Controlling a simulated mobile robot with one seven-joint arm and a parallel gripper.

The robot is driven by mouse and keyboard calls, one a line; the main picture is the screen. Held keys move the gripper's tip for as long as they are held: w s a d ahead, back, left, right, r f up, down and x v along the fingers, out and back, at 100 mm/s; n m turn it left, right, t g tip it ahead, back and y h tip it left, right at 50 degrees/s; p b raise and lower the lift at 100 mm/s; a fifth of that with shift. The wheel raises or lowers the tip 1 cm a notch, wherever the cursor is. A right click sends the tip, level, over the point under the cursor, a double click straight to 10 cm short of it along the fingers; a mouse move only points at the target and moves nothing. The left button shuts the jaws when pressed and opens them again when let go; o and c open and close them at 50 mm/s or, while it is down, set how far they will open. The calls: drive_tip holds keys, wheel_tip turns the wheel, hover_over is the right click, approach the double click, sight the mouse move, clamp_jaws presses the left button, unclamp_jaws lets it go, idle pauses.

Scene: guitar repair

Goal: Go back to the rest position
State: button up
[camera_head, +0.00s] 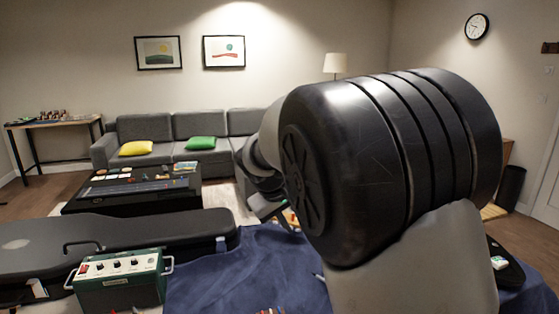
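My arm fills the middle and right of the head view, with a large dark ribbed joint close to the camera. Past it, my gripper (272,207) shows only in part, small and dark, over the far edge of the blue cloth. The big joint hides the rest of it. I cannot tell whether its fingers are open or shut, or whether anything is between them.
The blue cloth (245,275) covers the near table. A black guitar case (150,231) and a green control box (120,284) are at left. A dark low table (130,188) and a grey sofa (188,125) stand behind. A black bin (511,184) is at right.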

drive_tip(key=s+d+r+m+y+p, duration=0.1)
drive_tip(key=s+d+r+p, duration=0.1)
drive_tip(key=s+d+r, duration=0.3)
drive_tip(key=s+d+r+m+y+p, duration=0.1)
drive_tip(key=s+r+p, duration=0.1)
drive_tip(key=s+r, duration=0.35)
drive_tip(key=s+d+r+m+y+p, duration=0.1)
drive_tip(key=s+d+r+p, duration=0.2)
drive_tip(key=s, duration=0.4)
drive_tip(key=s+d+r+m+p, duration=0.1)
drive_tip(key=s+m+p, duration=0.1)
drive_tip(key=s, duration=1.2)
drive_tip(key=shift+s+d+r+p, duration=0.25)
drive_tip(key=shift+d+r+p, duration=0.15)
drive_tip(key=shift+p, duration=0.1)
drive_tip(key=shift+c, duration=0.5)
drive_tip(key=c, duration=0.3)
drive_tip(key=shift+d, duration=0.1)
clamp_jaws()
